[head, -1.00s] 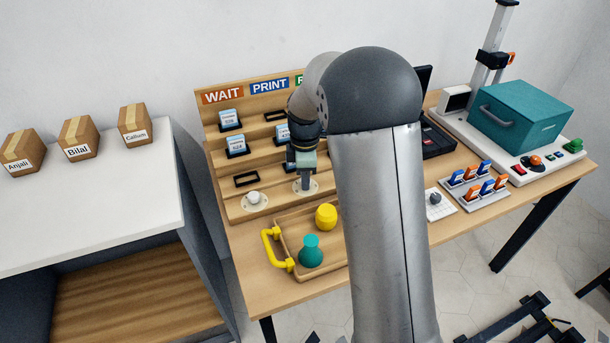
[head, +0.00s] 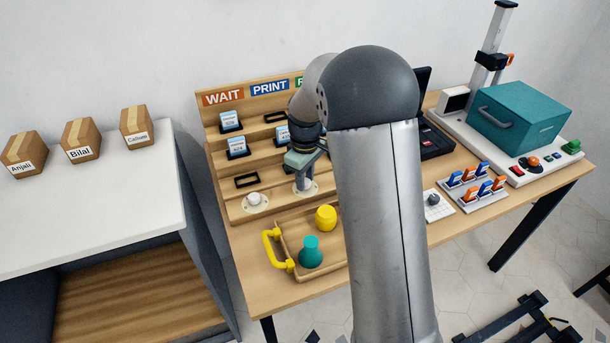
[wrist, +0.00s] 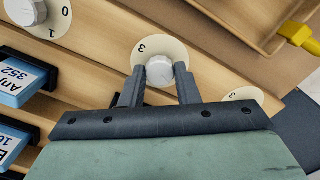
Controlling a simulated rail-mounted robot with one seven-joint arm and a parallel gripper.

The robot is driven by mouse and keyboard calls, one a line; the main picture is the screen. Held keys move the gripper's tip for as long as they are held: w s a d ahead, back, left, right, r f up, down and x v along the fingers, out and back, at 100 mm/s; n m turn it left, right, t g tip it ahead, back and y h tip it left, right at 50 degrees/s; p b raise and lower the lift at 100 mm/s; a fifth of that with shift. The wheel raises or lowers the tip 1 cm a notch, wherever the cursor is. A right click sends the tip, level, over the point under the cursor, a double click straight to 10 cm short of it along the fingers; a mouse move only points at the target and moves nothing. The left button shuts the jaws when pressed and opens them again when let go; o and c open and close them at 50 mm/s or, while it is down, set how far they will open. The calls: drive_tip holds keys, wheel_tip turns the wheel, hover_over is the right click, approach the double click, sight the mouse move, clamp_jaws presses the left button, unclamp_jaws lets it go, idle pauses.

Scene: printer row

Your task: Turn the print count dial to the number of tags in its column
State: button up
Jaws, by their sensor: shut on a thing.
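The print count dial (head: 304,185) is a pale knob on a round plate below the blue PRINT sign (head: 270,87). In the wrist view the grey-white knob (wrist: 159,70) sits between both fingertips, on a cream plate where a 3 shows. My gripper (head: 303,178) is shut on this knob; its fingers (wrist: 158,82) touch its sides. In the PRINT column the top slot (head: 275,117) is empty and one blue-white tag (head: 283,136) partly shows. My arm hides the column's lower part.
The WAIT column holds two tags (head: 230,121) (head: 237,147), an empty slot (head: 246,180) and its own white dial (head: 255,199). A wooden tray (head: 290,277) with yellow and teal pieces lies in front. Another dial (wrist: 25,10) and blue tags (wrist: 20,80) show in the wrist view.

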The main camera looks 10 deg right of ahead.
drive_tip(key=m, duration=0.5)
drive_tip(key=shift+r+m+p, duration=0.1)
drive_tip(key=shift+m+p, duration=0.2)
drive_tip(key=shift+p, duration=0.1)
drive_tip(key=m, duration=0.4)
drive_tip(key=shift+p, duration=0.4)
drive_tip(key=m+p, duration=0.1)
drive_tip(key=m, duration=0.4)
drive_tip(key=shift+m, duration=0.4)
drive_tip(key=m+p, duration=0.1)
drive_tip(key=m, duration=0.3)
drive_tip(key=shift+m+p, duration=0.3)
drive_tip(key=shift+p, duration=0.05)
drive_tip(key=o, duration=1)
drive_tip(key=shift+c, duration=0.2)
